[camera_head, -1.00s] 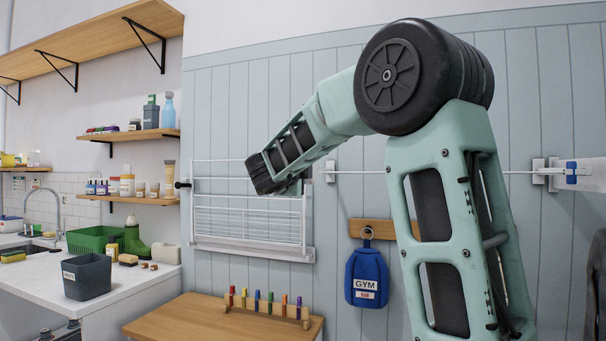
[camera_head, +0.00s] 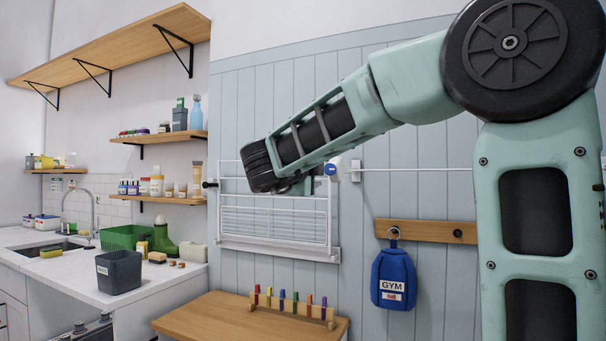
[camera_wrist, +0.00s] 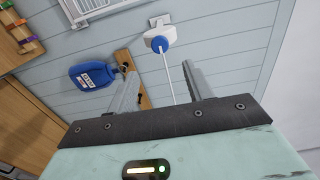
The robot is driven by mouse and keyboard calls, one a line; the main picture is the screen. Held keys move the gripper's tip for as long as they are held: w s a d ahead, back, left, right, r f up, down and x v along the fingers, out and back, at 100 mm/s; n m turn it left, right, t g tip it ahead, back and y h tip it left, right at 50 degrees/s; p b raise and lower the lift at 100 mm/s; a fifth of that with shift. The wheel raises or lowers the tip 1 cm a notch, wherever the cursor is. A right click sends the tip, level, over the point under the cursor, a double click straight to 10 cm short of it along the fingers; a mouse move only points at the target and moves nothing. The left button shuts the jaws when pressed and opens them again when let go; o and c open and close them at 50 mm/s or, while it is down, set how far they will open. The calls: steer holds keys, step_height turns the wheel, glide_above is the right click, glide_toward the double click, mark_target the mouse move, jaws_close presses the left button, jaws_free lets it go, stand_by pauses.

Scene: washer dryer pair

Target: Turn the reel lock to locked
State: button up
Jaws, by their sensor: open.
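The line reel (camera_head: 344,161) is a white housing with a blue round lock knob (camera_head: 332,170) on the panelled wall, just right of the white drying rack. A pale bar shows across the knob. In the wrist view the reel's white body (camera_wrist: 152,34) and blue knob (camera_wrist: 160,45) are ahead, beyond the fingertips. A white line (camera_wrist: 167,75) runs from it between the fingers in the picture. My gripper (camera_wrist: 160,78) is open and empty, apart from the knob. In the head view my forearm hides most of the gripper.
The folding drying rack (camera_head: 270,222) is on the wall beside the reel. A blue GYM bag (camera_head: 393,280) hangs from a wooden hook rail (camera_head: 425,230) below the line. A wooden top (camera_head: 200,318) with colored pegs is beneath. The counter (camera_head: 75,270) is at left.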

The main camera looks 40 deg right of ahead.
steer(key=v, duration=0.7)
steer(key=shift+b, duration=0.4)
